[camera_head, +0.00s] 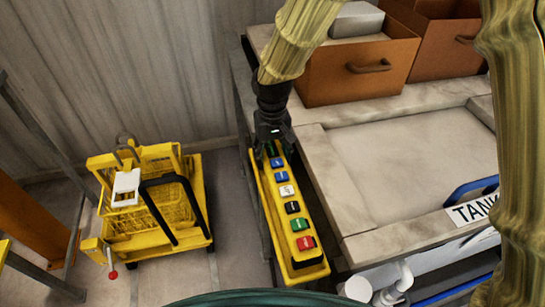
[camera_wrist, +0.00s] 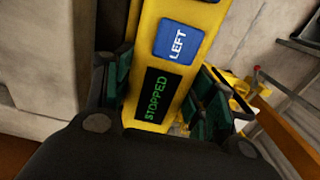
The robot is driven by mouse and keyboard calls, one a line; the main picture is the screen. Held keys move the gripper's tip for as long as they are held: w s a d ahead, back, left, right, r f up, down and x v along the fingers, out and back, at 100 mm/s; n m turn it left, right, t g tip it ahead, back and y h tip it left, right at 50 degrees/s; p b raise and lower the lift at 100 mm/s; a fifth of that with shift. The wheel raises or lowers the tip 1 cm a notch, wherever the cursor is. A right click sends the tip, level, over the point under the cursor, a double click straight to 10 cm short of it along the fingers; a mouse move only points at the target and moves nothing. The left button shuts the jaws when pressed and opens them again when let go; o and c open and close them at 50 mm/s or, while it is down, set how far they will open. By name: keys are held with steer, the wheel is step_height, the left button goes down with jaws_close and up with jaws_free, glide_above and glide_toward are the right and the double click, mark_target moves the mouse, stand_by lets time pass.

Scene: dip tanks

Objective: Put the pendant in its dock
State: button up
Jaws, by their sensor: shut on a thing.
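The pendant (camera_head: 287,199) is a long yellow box with a column of coloured buttons: blue ones near the top, then white, black, green and red. My gripper (camera_head: 270,149) is shut on its upper end, with a finger on each side. In the wrist view, the pendant (camera_wrist: 163,75) runs between the dark green finger pads. Its small screen reads STOPPED in green, above a blue button marked LEFT. The pendant hangs alongside the left edge of the stone-topped tank bench. I cannot pick out a dock in either view.
The bench (camera_head: 320,160) borders the pendant on the right, with a TANK sign (camera_head: 473,210) on its front. Orange bins (camera_head: 350,75) stand at the back. A yellow trolley (camera_head: 150,210) with baskets stands on the floor left. Floor between trolley and pendant is clear.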

steer(key=shift+f, duration=1)
steer(key=shift+f, duration=0.55)
steer(key=o, duration=1.1)
steer(key=shift+f, duration=0.1)
steer(key=shift+s, duration=0.1)
step_height(320, 180, up, 13)
steer(key=b, duration=0.2)
steer(key=shift+b, duration=0.4)
